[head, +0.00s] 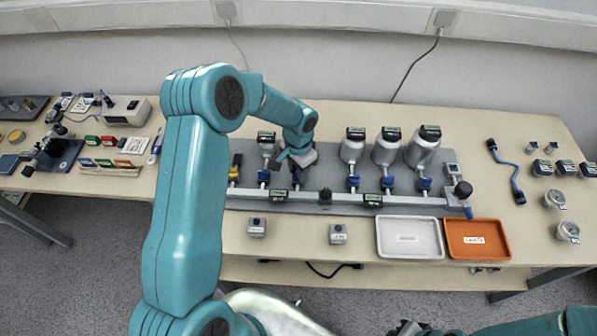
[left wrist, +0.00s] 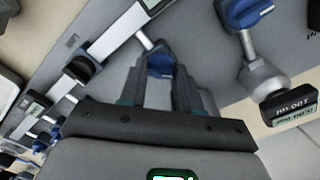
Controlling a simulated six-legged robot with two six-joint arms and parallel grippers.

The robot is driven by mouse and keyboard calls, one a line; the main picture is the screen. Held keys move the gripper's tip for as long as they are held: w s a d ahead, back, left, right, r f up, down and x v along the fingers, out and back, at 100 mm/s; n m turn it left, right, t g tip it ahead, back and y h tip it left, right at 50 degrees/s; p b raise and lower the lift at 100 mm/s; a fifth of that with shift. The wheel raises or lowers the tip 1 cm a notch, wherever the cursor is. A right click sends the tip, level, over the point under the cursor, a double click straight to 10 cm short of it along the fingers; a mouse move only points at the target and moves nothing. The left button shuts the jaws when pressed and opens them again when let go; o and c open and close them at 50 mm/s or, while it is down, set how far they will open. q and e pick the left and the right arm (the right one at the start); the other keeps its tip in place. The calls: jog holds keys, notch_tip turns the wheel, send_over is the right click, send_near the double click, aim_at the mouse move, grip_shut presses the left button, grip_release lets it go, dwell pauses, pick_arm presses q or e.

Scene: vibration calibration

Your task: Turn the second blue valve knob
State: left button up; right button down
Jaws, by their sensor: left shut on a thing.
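A row of blue valve knobs sits along a pale manifold bar (head: 340,196) on a grey panel. My left gripper (head: 296,163) is over the second knob from the left (head: 296,178), which it partly covers. In the left wrist view, my left gripper (left wrist: 160,75) has its two fingers on either side of this blue knob (left wrist: 160,65) and is shut on it. The leftmost blue knob (head: 264,176) is free beside it; a free blue knob (left wrist: 245,12) also shows in the wrist view. My right gripper (head: 408,328) is barely visible at the bottom edge, its jaws unclear.
Silver canisters with dark displays (head: 386,150) stand behind the knobs to the right. A black knob with a blue handle (head: 464,190) ends the bar. A white tray (head: 381,250) and an orange tray (head: 503,254) lie at the front right.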

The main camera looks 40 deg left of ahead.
pick_arm(q)
jog(key=m+b, duration=0.1)
jog(key=m, duration=0.3)
jog(key=shift+s, duration=0.1)
jog(key=shift+a+m, duration=0.1)
jog(key=shift+m, duration=2.1)
jog(key=shift+r, duration=0.1)
jog(key=o, duration=1.1)
jog(key=shift+c, duration=0.2)
jog(key=shift+r, duration=0.35)
notch_tip(320, 180, up, 16)
jog(key=shift+f+b, duration=0.15)
jog(key=shift+b, duration=0.3)
